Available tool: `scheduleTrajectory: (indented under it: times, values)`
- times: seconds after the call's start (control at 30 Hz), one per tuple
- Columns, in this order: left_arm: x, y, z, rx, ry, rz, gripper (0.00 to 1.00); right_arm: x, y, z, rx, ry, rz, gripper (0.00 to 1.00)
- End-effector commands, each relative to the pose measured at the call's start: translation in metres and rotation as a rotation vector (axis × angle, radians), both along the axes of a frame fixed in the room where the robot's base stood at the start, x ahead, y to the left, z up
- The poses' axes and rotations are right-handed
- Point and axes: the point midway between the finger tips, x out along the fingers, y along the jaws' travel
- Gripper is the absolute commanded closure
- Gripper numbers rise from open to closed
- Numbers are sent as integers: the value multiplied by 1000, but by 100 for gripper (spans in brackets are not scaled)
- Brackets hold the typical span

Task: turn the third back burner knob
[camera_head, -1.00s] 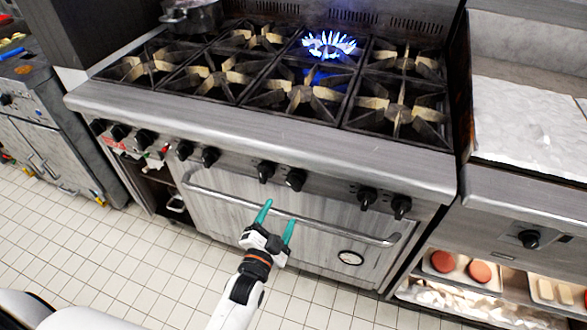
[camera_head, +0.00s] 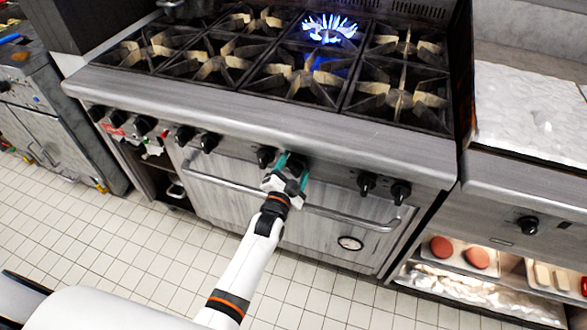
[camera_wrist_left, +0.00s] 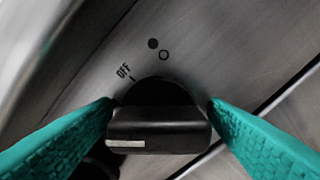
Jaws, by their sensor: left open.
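The black knob (camera_wrist_left: 158,130) fills the middle of the left wrist view, with a white mark on its grip and an OFF label on the panel above it. It is the right one of the middle pair on the range front (camera_head: 296,158), partly hidden by my gripper. My left gripper (camera_head: 292,163) is open, its green fingers on either side of this knob; in the wrist view (camera_wrist_left: 161,108) I cannot tell whether they touch it. The third back burner (camera_head: 329,30) has a blue flame. My right gripper is not in view.
A neighbouring knob (camera_head: 265,157) is close left of my gripper. More knobs (camera_head: 367,184) lie along the panel. The oven handle (camera_head: 345,226) runs below. A dark pot (camera_head: 186,8) stands at the back left. Tiled floor (camera_head: 150,255) is clear.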

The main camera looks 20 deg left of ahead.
Motion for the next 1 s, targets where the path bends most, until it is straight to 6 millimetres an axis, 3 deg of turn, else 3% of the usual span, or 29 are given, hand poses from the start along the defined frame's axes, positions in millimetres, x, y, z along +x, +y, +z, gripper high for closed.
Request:
scheduleTrajectory:
  times: [0.13, 0.37, 0.67, 1.0]
  values:
    - [0, 0, 0, 0, 0, 0, 35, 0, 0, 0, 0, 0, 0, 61]
    - [0, 0, 0, -1, 0, 0, 73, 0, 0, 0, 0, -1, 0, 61]
    - [-1, 0, 0, -33, 2, -1, 74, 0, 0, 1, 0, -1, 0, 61]
    - [0, 0, 1, -244, 9, -1, 74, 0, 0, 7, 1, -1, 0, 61]
